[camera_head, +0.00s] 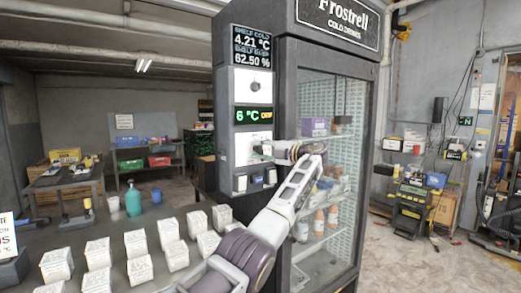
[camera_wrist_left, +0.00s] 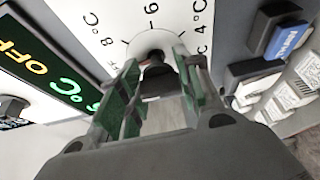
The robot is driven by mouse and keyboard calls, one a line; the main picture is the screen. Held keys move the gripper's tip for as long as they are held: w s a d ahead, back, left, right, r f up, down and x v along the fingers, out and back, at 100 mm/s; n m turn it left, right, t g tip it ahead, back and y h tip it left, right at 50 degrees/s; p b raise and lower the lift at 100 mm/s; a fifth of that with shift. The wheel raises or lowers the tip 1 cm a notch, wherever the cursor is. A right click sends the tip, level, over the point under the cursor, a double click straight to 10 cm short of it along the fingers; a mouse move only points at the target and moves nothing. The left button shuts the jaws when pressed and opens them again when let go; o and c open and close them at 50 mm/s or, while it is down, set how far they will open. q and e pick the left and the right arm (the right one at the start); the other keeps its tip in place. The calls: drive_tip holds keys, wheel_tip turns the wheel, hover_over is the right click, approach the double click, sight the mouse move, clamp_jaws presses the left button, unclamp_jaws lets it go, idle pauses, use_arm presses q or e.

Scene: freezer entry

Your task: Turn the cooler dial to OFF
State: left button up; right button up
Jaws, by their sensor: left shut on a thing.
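The tall dark cooler (camera_head: 290,150) has a control column on its left side. The dial (camera_wrist_left: 155,60) sits on a white plate (camera_wrist_left: 125,18) marked 8 °C, 6 and 4 °C; its pointer is hidden. My left gripper (camera_head: 262,150) reaches the lower white plate from the right in the head view. In the left wrist view its green-padded fingers (camera_wrist_left: 158,72) are on either side of the dial, shut on it. A small display (camera_head: 254,115) above reads 6 °C in green and OFF in orange. My right gripper is not in view.
An upper plate with a dark knob (camera_head: 253,86) sits between the displays. Small switches (camera_wrist_left: 285,40) lie beside the dial plate. The cooler's glass door (camera_head: 330,110) is right of the column.

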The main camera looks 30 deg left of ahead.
use_arm(q)
drive_tip(key=shift+f, duration=0.1)
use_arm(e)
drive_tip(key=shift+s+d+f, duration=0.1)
use_arm(q)
drive_tip(key=o, duration=1)
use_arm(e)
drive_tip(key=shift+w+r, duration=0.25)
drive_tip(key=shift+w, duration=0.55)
use_arm(q)
drive_tip(key=shift+o, duration=0.2)
drive_tip(key=shift+d, duration=0.45)
drive_tip(key=d, duration=1.1)
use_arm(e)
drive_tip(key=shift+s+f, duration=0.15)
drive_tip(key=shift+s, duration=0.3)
